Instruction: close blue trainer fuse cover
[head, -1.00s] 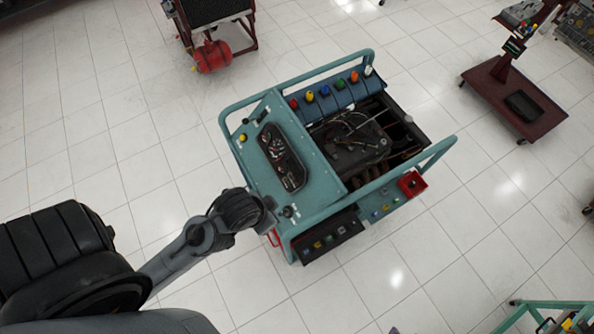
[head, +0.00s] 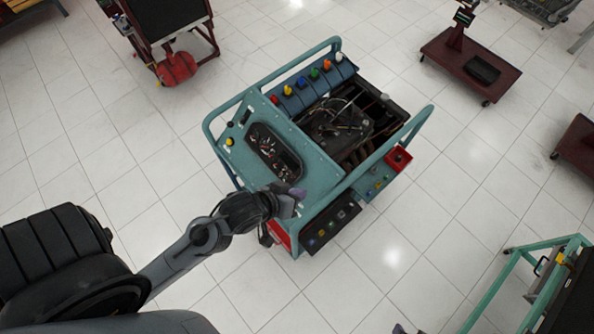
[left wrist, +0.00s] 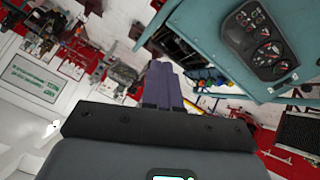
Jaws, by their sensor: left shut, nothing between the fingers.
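The blue-teal engine trainer (head: 228,160) stands in the middle of the head view, with its gauge panel (head: 274,152) facing up. On its lower side is a dark tray-like panel (head: 318,243) with several small coloured pieces, likely the fuse box; I cannot make out its cover clearly. My left gripper (head: 298,194) is shut and empty, by the corner between gauge panel and dark panel; contact cannot be told. In the left wrist view its purple fingers (left wrist: 163,86) are together, left of the gauge panel (left wrist: 262,42). A purple tip of my right gripper (head: 398,329) barely shows at the bottom edge.
The trainer's tube rail (head: 392,150) and a red box (head: 398,158) lie right of my left gripper. A green-framed stand (head: 500,285) is at lower right, and dark red stands (head: 470,66) are at upper right. The tiled floor below the trainer is clear.

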